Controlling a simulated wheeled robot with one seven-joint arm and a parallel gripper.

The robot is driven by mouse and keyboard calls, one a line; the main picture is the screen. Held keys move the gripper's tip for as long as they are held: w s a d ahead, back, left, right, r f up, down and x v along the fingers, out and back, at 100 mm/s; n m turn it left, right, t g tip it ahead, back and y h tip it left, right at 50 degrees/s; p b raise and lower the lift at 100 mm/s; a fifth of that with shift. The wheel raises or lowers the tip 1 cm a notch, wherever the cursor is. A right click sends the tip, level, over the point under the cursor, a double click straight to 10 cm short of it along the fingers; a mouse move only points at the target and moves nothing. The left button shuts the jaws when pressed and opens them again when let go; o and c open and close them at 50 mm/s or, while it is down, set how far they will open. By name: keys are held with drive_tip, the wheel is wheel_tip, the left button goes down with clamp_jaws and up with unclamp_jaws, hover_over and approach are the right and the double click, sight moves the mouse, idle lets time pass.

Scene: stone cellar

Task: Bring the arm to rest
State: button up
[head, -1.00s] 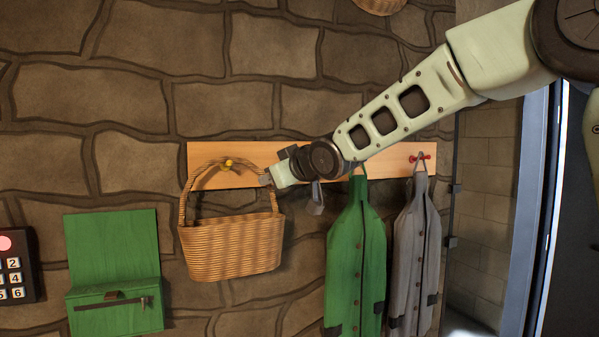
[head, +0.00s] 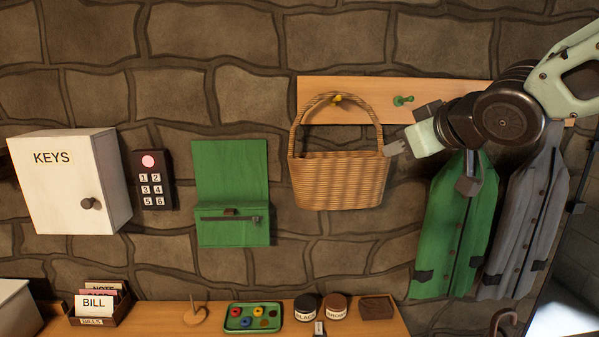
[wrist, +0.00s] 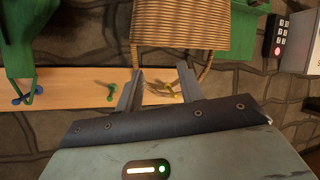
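My gripper (head: 392,148) is in front of the wall, just right of the wicker basket's rim in the head view. The wrist view shows its two fingers (wrist: 158,80) spread apart with nothing held between them. My arm reaches in from the upper right of the head view. The wicker basket (head: 340,182) hangs by its handle from a yellow peg (head: 337,99); it also shows in the wrist view (wrist: 180,22). I cannot tell how far the fingertips are from the basket.
A green peg (head: 403,100) on the wooden rail (head: 450,92) is bare. A green coat (head: 445,235) and a grey coat (head: 525,220) hang below my arm. A key cabinet (head: 70,180), keypad (head: 152,180) and green wall pocket (head: 232,195) are left. A shelf (head: 370,326) with small items runs below.

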drive_tip(key=s+a+f+g+h+b, duration=0.1)
drive_tip(key=s+a+f+g+b, duration=0.15)
drive_tip(key=s+f, duration=0.65)
drive_tip(key=s+a+f+g+b, duration=0.2)
drive_tip(key=s+a+f+g, duration=0.3)
drive_tip(key=f, duration=0.7)
drive_tip(key=s+f+n+g+b, duration=0.1)
drive_tip(key=s+f, duration=0.3)
drive_tip(key=s, duration=0.4)
drive_tip(key=s+f+n+g+h+b, duration=0.1)
drive_tip(key=s+f+g, duration=0.3)
drive_tip(key=s, duration=0.4)
drive_tip(key=shift+d+f+b, duration=0.15)
drive_tip(key=shift+f+b, duration=0.45)
drive_tip(key=shift+f, duration=0.15)
